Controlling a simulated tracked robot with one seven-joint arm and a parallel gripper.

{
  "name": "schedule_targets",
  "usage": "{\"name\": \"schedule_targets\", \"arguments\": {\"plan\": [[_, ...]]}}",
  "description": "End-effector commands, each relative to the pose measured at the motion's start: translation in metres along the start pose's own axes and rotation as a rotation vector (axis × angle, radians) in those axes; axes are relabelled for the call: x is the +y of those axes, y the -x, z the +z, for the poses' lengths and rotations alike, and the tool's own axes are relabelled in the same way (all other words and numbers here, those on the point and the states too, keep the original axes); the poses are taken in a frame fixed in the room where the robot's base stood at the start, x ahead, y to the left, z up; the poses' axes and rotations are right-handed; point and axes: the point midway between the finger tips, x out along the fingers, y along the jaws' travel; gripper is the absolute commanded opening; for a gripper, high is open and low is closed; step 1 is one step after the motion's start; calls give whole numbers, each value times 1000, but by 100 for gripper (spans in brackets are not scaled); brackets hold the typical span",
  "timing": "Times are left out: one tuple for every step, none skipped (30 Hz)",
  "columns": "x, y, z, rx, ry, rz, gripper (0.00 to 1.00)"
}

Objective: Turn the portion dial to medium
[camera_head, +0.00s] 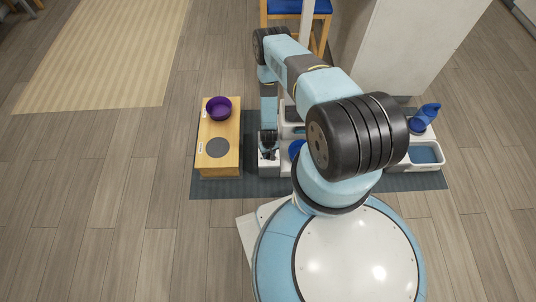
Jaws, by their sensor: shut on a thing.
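My gripper (268,147) is the dark end of my blue arm and points down at a white and grey unit (269,170), which looks like the feeder with the portion dial. The gripper is at the unit's top and shut on the dial. The dial itself is hidden by the fingers, so its setting and marks cannot be read. The unit stands upright on a dark mat, just right of a wooden stand.
The wooden stand (229,129) holds a purple bowl (219,108) and has a dark round spot. A blue item (296,149) is partly hidden behind my arm. A blue scoop-like thing (427,118) and a white tray (441,164) are at right. The dark mat (215,189) has bare edges.

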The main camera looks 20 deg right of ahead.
Motion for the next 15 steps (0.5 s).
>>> {"name": "schedule_targets", "arguments": {"plan": [[0,0,0,0,-16,0,14],[0,0,0,0,-23,0,14],[0,0,0,0,-27,0,14],[0,0,0,0,-28,0,14],[0,0,0,0,-28,0,14],[0,0,0,0,-28,0,14],[0,0,0,0,-28,0,14],[0,0,0,0,-27,0,14],[0,0,0,0,-27,0,14],[0,0,0,0,-27,0,14],[0,0,0,0,-27,0,46],[0,0,0,0,-27,0,50],[0,0,0,0,-27,0,53],[0,0,0,0,-26,0,55],[0,0,0,0,-26,0,59]]}}
